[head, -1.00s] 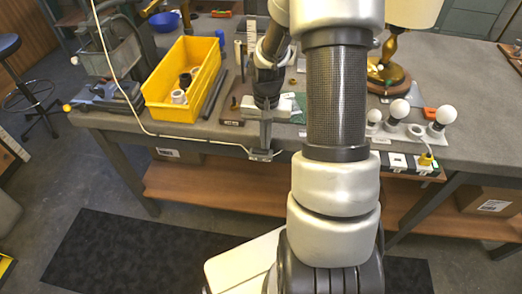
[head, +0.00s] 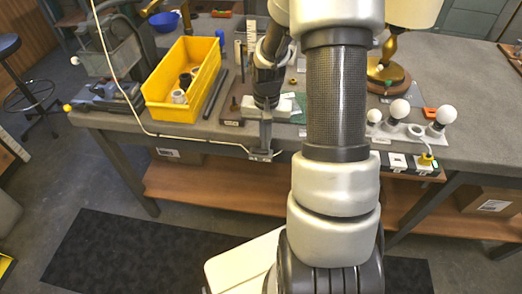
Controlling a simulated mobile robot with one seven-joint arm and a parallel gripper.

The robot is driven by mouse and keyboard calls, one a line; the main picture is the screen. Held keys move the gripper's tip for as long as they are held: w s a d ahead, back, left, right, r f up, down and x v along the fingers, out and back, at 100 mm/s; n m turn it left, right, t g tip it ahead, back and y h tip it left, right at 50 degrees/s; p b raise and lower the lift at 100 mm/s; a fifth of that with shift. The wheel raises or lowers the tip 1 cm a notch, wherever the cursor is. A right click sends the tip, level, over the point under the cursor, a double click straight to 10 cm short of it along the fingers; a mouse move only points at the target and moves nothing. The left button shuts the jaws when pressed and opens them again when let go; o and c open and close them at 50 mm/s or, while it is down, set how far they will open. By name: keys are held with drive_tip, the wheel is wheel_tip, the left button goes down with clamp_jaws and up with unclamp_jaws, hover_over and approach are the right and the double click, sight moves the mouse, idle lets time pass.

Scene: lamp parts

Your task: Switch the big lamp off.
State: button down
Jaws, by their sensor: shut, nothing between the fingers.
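The big lamp stands at the back right of the bench, with a brass base (head: 388,76) and a cream shade (head: 412,12) cut off by the top edge. Whether it is lit is not clear. My gripper (head: 265,149) points down at the bench's front edge, shut and empty. Its fingertips are just above or at a small grey-white piece (head: 261,156) on that edge, where a white cord (head: 165,135) ends; contact cannot be told. A strip with white switches (head: 397,160) and a yellow plug (head: 427,160) lies along the edge farther right, partly hidden by my arm.
A yellow bin (head: 190,110) with small parts stands left of my gripper. Several white bulbs (head: 400,109) stand on the bench at right. A blue-grey tool (head: 105,95) lies at far left. A wooden shelf (head: 210,190) runs below the bench.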

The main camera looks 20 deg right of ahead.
drive_tip(key=shift+f+b, duration=0.55)
drive_tip(key=shift+f, duration=0.2)
idle(0.3)
wheel_tip(320, 180, up, 7)
drive_tip(key=p, duration=0.5)
idle(0.4)
idle(0.3)
drive_tip(key=s+a+r+n+t+p, duration=0.1)
drive_tip(key=s+a+r+n+p, duration=0.15)
drive_tip(key=r, duration=0.85)
drive_tip(key=s+a+r+n+t+p, duration=0.15)
drive_tip(key=a+r, duration=0.25)
drive_tip(key=r, duration=0.6)
drive_tip(key=s+a+r+n+t+p, duration=0.2)
drive_tip(key=s+a+r+p, duration=0.3)
drive_tip(key=s+r, duration=0.7)
drive_tip(key=shift+s+a+r+n+t, duration=0.4)
drive_tip(key=shift+a+r+t, duration=0.15)
drive_tip(key=shift+r, duration=0.25)
